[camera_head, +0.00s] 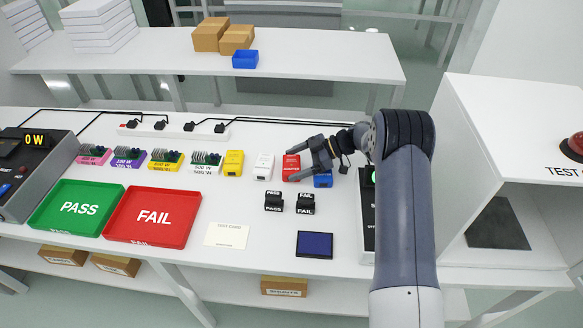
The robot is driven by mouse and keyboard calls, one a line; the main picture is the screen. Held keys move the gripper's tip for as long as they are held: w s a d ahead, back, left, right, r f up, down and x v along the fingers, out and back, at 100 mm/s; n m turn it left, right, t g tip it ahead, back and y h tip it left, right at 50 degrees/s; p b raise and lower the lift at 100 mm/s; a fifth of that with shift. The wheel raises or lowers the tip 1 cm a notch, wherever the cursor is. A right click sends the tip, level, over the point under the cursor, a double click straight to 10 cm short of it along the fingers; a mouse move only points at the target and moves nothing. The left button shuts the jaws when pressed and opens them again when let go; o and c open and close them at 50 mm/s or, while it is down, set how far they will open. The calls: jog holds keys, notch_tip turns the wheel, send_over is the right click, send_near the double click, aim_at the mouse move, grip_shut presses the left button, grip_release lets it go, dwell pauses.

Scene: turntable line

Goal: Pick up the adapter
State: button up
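A row of small box-shaped blocks that look like adapters stands on the white table: a yellow one (233,163), a white one (264,167), a red one (291,168) and a blue one (323,180). The view does not show which one is meant. My gripper (290,165) reaches in from the right with its fingers spread and pointing left. In the picture its fingertips lie at the far and near sides of the red block. I cannot tell whether they touch it or hover above it. The blue block is partly hidden under the gripper.
A green PASS tray (45,224) and a red FAIL tray (150,241) lie at the left. Several coloured load boards, such as the pink one (93,159), stand behind them. A power strip (173,129) runs along the back. PASS and FAIL stamps (273,202), a test card (226,235) and a dark blue pad (315,245) lie in front.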

aim_at(296, 165)
jog(key=c, duration=0.6)
jog(key=shift+r, duration=0.15)
jog(key=shift+c, duration=0.2)
jog(key=shift+r, duration=0.55)
jog(key=r, duration=0.2)
jog(key=r+b, duration=0.2)
jog(key=r, duration=0.1)
jog(key=shift+s+r, duration=0.3)
jog(key=shift+s, duration=0.05)
jog(key=s+b, duration=0.1)
jog(key=s, duration=0.4)
jog(key=s+b, duration=0.1)
jog(key=s, duration=0.5)
jog(key=s+b, duration=0.1)
jog(key=s, duration=0.5)
jog(key=shift+s+a+b, duration=0.1)
jog(key=shift+a+b, duration=0.2)
jog(key=shift+b, duration=0.1)
